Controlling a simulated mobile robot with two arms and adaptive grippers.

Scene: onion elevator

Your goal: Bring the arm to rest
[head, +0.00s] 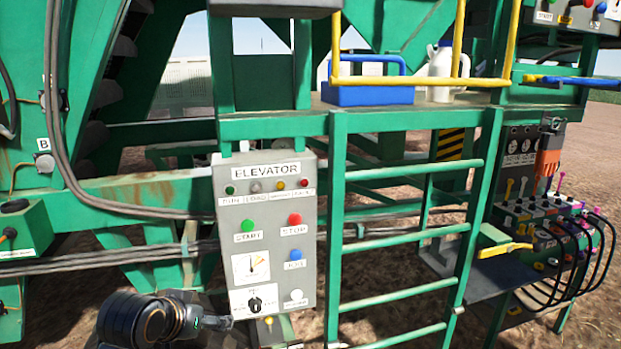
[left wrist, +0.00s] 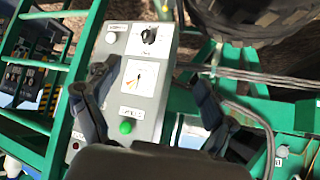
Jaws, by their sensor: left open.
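The grey ELEVATOR panel (head: 265,208) hangs on the green machine frame. My left arm (head: 150,318) is low in the head view, left of the panel's lower edge. In the left wrist view my left gripper (left wrist: 152,78) is open and empty. My right gripper is not in view.
A green ladder (head: 405,240) stands right of the panel. A platform above holds a blue toolbox (head: 370,92) and a white jug (head: 440,70) behind a yellow rail. Levers and hoses (head: 560,235) are at far right. Cables run along the frame left of the panel.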

